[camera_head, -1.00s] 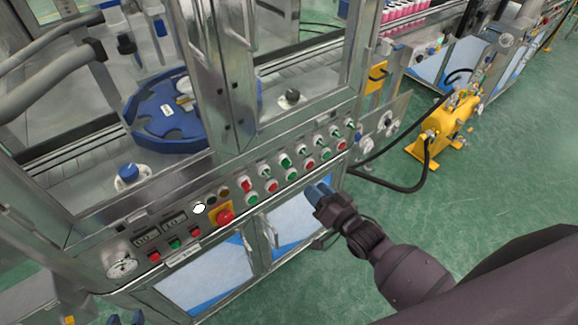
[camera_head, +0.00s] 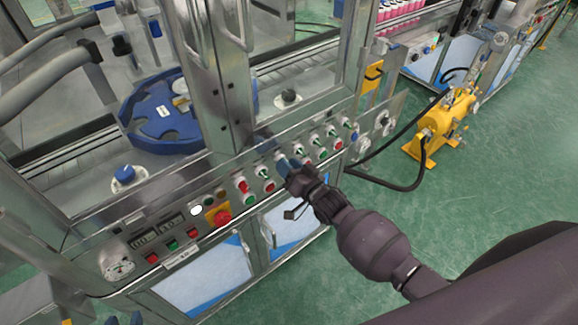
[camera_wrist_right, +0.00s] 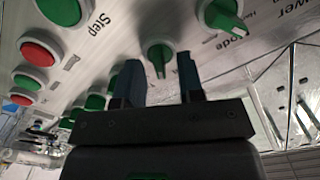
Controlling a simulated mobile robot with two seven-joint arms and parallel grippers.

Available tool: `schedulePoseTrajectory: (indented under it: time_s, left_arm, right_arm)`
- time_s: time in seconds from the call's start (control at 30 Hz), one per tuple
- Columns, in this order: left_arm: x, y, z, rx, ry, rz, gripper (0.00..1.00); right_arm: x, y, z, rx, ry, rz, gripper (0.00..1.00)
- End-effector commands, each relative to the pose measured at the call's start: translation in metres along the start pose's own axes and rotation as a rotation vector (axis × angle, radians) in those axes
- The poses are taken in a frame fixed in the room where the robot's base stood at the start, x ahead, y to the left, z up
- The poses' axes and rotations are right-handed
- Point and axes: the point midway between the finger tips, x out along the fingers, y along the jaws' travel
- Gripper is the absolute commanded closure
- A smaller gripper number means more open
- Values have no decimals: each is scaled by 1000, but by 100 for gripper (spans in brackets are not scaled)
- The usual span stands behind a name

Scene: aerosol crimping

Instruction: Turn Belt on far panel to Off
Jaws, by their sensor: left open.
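The steel control panel (camera_head: 232,186) runs along the front of the machine with rows of buttons and green selector knobs. My right gripper (camera_head: 283,162) is raised at the panel's upper row and hides some controls. In the right wrist view its two fingers (camera_wrist_right: 159,80) stand apart, with a green selector knob (camera_wrist_right: 160,54) between and just beyond their tips. Contact cannot be told. Another green knob (camera_wrist_right: 224,16) is to the right, near the word "Mode". The Belt label is not readable. My left gripper (camera_head: 124,319) shows only fingertips, apart, at the bottom left edge.
A red emergency button on a yellow plate (camera_head: 208,207) and small displays are left of the knobs. A blue star wheel (camera_head: 160,118) lies behind the steel frame posts. A yellow pump (camera_head: 440,125) with a black hose stands on the green floor at right.

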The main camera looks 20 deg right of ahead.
Motion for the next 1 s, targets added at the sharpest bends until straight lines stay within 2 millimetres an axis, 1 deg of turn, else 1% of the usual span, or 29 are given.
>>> schedulePoseTrajectory:
  time_s: [0.13,0.37,0.6,0.77,1.0]
  left_arm:
    - [-1,0,2,-1,-4,-1,57]
    - [-2,0,3,-1,-7,-1,57]
    - [-2,0,3,-1,-6,-1,57]
    - [-2,0,0,-1,-3,-1,57]
    - [-3,0,-7,0,4,0,57]
  right_arm:
    - [0,0,0,0,0,0,65]
    - [0,0,0,0,0,0,100]
    - [0,0,0,-5,0,0,100]
    - [0,0,0,-39,0,0,100]
    - [0,-2,-1,-176,0,0,100]
